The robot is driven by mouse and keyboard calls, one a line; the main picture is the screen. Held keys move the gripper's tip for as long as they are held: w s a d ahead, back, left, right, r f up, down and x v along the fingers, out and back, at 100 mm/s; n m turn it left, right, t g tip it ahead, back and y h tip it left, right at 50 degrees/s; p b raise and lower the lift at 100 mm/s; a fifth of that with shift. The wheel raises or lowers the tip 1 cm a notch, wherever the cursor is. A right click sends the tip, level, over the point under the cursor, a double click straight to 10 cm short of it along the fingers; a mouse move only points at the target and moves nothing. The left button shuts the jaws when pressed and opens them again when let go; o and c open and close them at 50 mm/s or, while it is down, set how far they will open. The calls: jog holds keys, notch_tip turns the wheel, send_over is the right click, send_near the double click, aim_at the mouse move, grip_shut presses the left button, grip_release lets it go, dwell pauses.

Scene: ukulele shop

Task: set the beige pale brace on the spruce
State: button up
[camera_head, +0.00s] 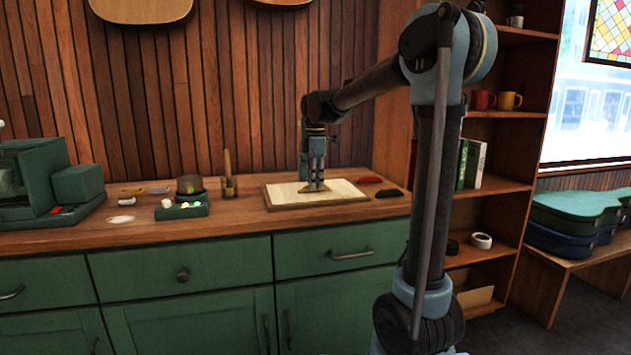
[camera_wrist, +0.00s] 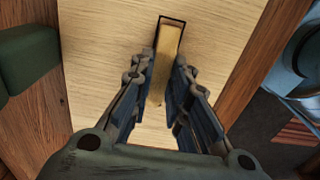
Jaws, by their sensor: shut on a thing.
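The spruce (camera_head: 345,190) is a pale rectangular board lying on the wooden counter; it fills the middle of the wrist view (camera_wrist: 100,60). My gripper (camera_head: 313,182) points down over the middle of the board. In the wrist view my gripper (camera_wrist: 164,82) is shut on the beige pale brace (camera_wrist: 166,62), a long narrow bar between its two fingers. The brace's far end lies within a dark rectangular outline on the board, roughly in line with it. Its near end is partly hidden by the fingers. I cannot tell whether its underside touches the board.
A red object (camera_head: 369,180) and a dark one (camera_head: 389,193) lie by the board's right side. A brush-like upright holder (camera_head: 229,186), a green tray (camera_head: 181,210) and a dark round pot (camera_head: 189,184) stand to its left. A green machine (camera_head: 45,180) is at far left.

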dwell(0.8)
jog(key=o, duration=0.9)
jog(key=shift+o, duration=1.2)
jog(key=shift+r, duration=0.1)
jog(key=shift+r, duration=3.5)
jog(key=shift+d, duration=0.1)
